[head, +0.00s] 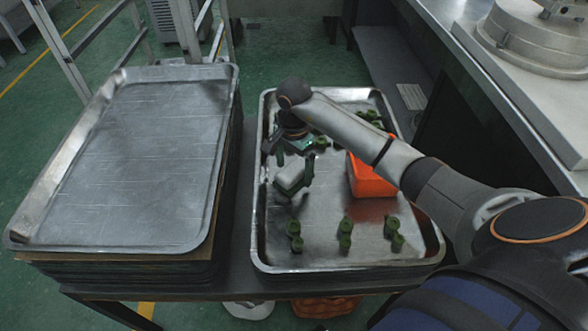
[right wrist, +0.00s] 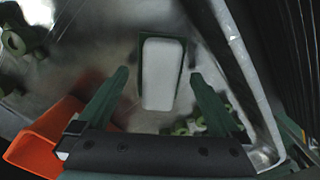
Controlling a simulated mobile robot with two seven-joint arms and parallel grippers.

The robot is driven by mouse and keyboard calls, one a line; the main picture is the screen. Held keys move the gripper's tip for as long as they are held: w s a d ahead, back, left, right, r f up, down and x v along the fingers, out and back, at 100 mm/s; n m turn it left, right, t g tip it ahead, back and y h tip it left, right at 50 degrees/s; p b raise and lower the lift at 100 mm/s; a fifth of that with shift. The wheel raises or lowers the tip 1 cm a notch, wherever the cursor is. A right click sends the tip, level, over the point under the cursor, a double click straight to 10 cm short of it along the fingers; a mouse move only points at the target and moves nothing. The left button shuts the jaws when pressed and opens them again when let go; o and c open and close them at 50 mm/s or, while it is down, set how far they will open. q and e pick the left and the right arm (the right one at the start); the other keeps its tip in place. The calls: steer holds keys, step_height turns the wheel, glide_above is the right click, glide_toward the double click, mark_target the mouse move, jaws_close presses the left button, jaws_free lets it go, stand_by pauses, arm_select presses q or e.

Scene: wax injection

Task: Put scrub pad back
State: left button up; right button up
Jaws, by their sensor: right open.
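The scrub pad (head: 290,180) is a white block with a dark green layer. It lies in the metal tray (head: 258,215) on the right, left of the orange container (head: 370,180). My right gripper (head: 295,168) is open over the tray, close to the pad. In the right wrist view the pad (right wrist: 162,75) shows between and just beyond the two green fingertips of the right gripper (right wrist: 160,78), with a gap on each side. I cannot tell its exact height above the pad. My left gripper is not in view.
Several dark green wax pieces (head: 345,230) stand in the tray around the pad and container. A stack of empty metal trays (head: 130,165) stands to the left. A grey counter with a round metal machine (head: 535,35) is at the right.

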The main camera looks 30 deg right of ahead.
mark_target(294, 169)
step_height(294, 169, up, 11)
steer(key=p, duration=0.1)
steer(key=shift+f, duration=0.15)
